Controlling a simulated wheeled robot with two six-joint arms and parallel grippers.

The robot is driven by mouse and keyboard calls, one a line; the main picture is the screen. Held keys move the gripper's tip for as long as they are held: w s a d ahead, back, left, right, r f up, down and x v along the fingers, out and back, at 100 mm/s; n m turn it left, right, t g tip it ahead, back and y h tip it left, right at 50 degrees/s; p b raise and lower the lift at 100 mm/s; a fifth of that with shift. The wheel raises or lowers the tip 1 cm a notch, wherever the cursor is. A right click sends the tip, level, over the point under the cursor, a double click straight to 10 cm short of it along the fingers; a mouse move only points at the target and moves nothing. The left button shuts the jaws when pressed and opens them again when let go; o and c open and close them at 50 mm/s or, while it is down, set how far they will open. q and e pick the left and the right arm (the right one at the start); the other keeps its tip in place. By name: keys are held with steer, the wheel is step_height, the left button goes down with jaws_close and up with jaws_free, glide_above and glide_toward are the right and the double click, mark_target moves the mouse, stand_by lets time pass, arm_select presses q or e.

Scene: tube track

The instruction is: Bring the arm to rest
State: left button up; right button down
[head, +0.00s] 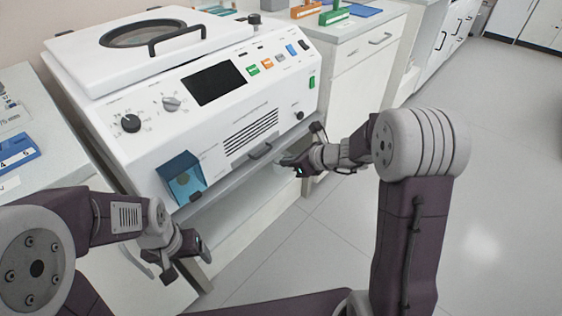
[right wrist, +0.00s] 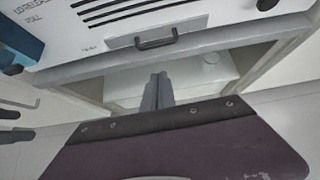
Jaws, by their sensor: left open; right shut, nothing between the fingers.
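My left gripper (head: 188,262) is open and empty, low in front of the white bench machine (head: 225,130), below its blue box. My right gripper (head: 288,164) is shut with nothing in it, in front of the machine's lower right front edge. In the right wrist view its closed fingers (right wrist: 157,92) point at the open space below the machine's drawer handle (right wrist: 142,42). They appear apart from the handle and the bench edge. Two dark fingers at the left edge of that view look like my left gripper.
A blue box (head: 181,178) sticks out from the machine's front at lower left. The machine's round-windowed lid (head: 140,36) is down. Orange and green racks (head: 333,14) stand on the right counter. A blue-and-white item (head: 18,152) lies on the left counter. The floor (head: 480,190) at right is clear.

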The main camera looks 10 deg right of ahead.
arm_select(q)
steer(key=shift+w+a+r+p, duration=0.1)
steer(key=shift+w+r+p, duration=0.15)
steer(key=shift+r+p, duration=0.3)
steer(key=shift+w+a+r+p, duration=0.1)
steer(key=shift+w+r+p, duration=0.15)
steer(key=shift+r+p, duration=0.3)
arm_select(e)
steer(key=v, duration=0.5)
steer(key=shift+d+r, duration=0.25)
steer(key=shift+d, duration=0.1)
arm_select(q)
steer(key=shift+r, duration=0.1)
